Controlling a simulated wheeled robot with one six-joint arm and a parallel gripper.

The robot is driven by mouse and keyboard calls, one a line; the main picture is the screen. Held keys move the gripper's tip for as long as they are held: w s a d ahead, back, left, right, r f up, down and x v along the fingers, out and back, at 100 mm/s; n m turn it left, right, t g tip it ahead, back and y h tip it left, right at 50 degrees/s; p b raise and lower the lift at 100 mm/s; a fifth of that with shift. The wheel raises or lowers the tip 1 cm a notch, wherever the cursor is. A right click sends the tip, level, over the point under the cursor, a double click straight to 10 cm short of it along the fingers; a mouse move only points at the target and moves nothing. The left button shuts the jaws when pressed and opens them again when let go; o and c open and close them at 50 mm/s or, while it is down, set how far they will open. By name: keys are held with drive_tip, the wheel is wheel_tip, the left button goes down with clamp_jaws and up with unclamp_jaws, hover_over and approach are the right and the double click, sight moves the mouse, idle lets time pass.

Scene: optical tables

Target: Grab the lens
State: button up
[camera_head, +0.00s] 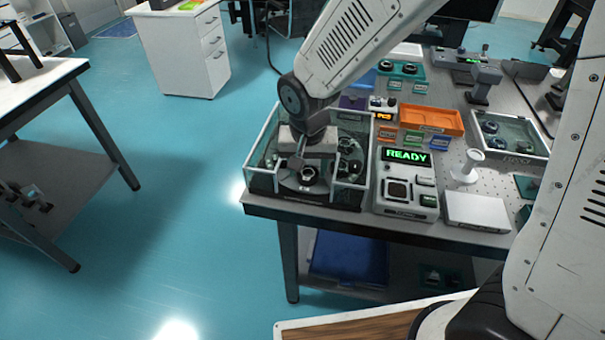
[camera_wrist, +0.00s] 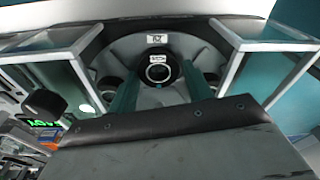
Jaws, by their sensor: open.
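My gripper (camera_head: 306,158) points down into a clear-walled case (camera_head: 262,158) at the table's front left corner. The lens (camera_head: 308,175), a small dark round piece with a pale ring, sits inside the case below the gripper. In the wrist view, the lens (camera_wrist: 158,72) has a glassy centre and a small white label behind it. The two greenish fingers of my gripper (camera_wrist: 160,80) are apart, one on each side of the lens. I cannot tell whether they touch it. The gripper body hides the near part of the case floor.
Other dark round pieces (camera_head: 347,146) sit in the case's right part. Its walls stand close around the gripper. A device reading READY (camera_head: 406,157) stands just right.

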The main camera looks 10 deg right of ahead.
drive_tip(key=shift+f, duration=0.1)
drive_tip(key=shift+c, duration=0.3)
drive_tip(key=c, duration=0.6)
